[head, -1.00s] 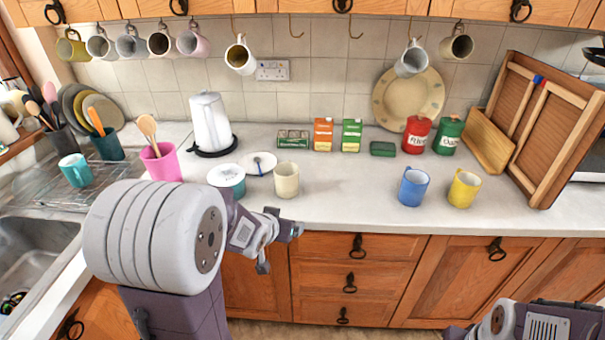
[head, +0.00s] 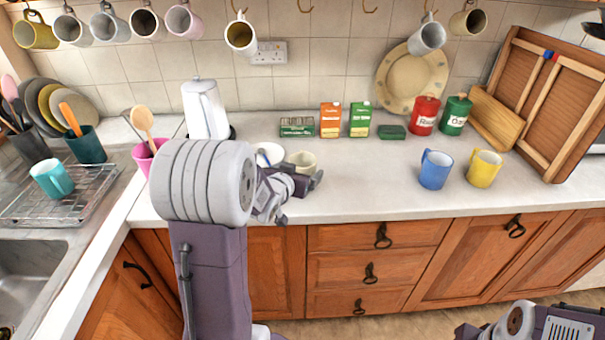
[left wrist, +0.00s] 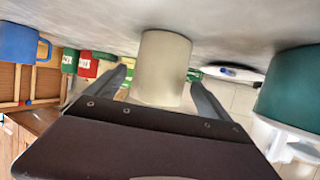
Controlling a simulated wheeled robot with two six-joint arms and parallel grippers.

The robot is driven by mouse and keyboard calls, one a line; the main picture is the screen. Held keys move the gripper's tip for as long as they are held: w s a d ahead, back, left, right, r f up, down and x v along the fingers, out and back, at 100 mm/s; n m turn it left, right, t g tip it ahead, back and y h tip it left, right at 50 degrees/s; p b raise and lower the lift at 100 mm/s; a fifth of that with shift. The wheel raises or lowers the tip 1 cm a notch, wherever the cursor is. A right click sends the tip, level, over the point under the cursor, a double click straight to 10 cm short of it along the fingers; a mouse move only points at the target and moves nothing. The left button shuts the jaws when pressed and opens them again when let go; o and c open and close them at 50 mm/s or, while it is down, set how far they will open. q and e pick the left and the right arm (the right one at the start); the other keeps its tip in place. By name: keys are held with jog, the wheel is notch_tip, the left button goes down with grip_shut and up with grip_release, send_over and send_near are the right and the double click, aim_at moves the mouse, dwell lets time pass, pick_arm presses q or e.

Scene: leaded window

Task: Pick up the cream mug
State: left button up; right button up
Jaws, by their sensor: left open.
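The cream mug (head: 304,160) stands on the counter, partly hidden behind my left gripper (head: 301,198) in the head view. In the left wrist view, which is upside down, the cream mug (left wrist: 163,65) shows between the two spread fingers, with bare gaps beside it. The left gripper is open, at the near side of the mug, and is not closed on it. My right arm shows only at the bottom right of the head view; whether its gripper is open or shut is not clear.
A white plate (head: 268,153) lies behind and left of the mug. A teal and white container (left wrist: 290,90) stands close beside it. Blue mug (head: 435,168) and yellow mug (head: 484,167) are to the right, with clear counter between. Boxes and tins line the back; several mugs hang above.

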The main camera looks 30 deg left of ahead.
pick_arm(q)
jog(key=x, duration=0.3)
jog(key=shift+w+d+f, duration=0.1)
jog(key=shift+f, duration=0.05)
jog(key=shift+w+f, duration=0.15)
jog(key=shift+w, duration=0.15)
jog(key=shift+s, duration=0.1)
jog(key=c, duration=1.8)
notch_tip(320, 180, up, 18)
jog(key=p, duration=0.8)
